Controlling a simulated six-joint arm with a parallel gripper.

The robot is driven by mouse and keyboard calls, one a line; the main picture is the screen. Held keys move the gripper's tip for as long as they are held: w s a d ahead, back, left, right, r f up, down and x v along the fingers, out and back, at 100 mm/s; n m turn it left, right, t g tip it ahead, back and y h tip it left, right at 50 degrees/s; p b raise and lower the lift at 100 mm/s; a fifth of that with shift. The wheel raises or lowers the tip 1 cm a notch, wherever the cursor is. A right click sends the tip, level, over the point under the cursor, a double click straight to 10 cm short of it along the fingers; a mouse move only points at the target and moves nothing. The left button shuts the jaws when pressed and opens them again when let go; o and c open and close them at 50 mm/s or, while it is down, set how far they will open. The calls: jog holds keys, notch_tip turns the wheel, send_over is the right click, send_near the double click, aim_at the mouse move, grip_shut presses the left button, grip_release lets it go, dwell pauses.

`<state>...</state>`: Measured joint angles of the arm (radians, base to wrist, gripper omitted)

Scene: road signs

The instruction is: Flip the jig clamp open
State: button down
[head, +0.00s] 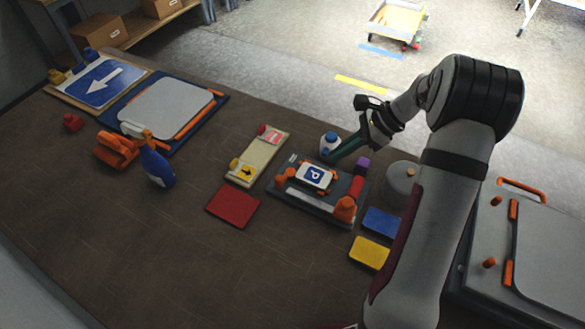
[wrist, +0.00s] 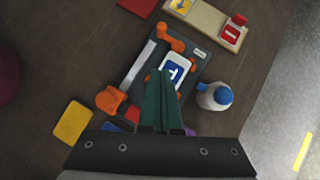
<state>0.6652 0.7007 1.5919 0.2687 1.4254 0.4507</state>
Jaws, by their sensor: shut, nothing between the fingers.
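The jig (head: 300,206) is a dark grey plate on the bench, also in the wrist view (wrist: 190,47). A small blue-and-white P sign (head: 316,176) sits on it and shows in the wrist view (wrist: 174,69). A pale bar (head: 310,204) lies along the jig's near side, beside the sign; I take it as part of the clamp. Orange pieces stand near its ends, including a larger knob (head: 344,209), also in the wrist view (wrist: 110,100). My gripper (head: 328,160) has its teal fingers together, empty, at the jig's far side. In the wrist view its tips (wrist: 161,73) overlap the sign.
A white bottle with blue cap (head: 329,145) stands close beside my gripper. A purple block (head: 362,165), red block (head: 356,187) and grey round container (head: 401,178) are to the right. Blue (head: 382,222) and yellow (head: 370,252) plates lie nearer. The left foreground bench is clear.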

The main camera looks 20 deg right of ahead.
aim_at(281, 179)
jog(key=shift+a, duration=0.1)
jog(key=x, duration=0.9)
jog(key=shift+a+f, duration=0.2)
jog(key=shift+f, duration=0.1)
jog(key=a, duration=0.2)
jog(key=w+a+f, duration=0.1)
jog(key=shift+w+a, duration=0.1)
jog(key=shift+a, duration=0.35)
jog(key=shift+a+m+t, duration=0.25)
jog(key=shift+m+t, duration=0.15)
jog(key=shift+m, duration=0.3)
jog(key=m, duration=0.1)
jog(key=a+m+t+h, duration=0.1)
jog(key=shift+w+a+m, duration=0.1)
jog(key=shift+w+m, duration=0.05)
jog(key=shift+m, duration=0.15)
jog(key=m+t+h, duration=0.1)
jog(key=a+m+t, duration=0.1)
jog(key=m, duration=0.1)
jog(key=shift+w+a+m+h, duration=0.15)
jog(key=shift+w+m+h, duration=0.15)
jog(key=shift+h, duration=0.1)
jog(key=shift+w+a, duration=0.6)
jog(key=shift+w, duration=0.25)
jog(key=shift+w+a, duration=0.1)
jog(key=shift+w, duration=0.15)
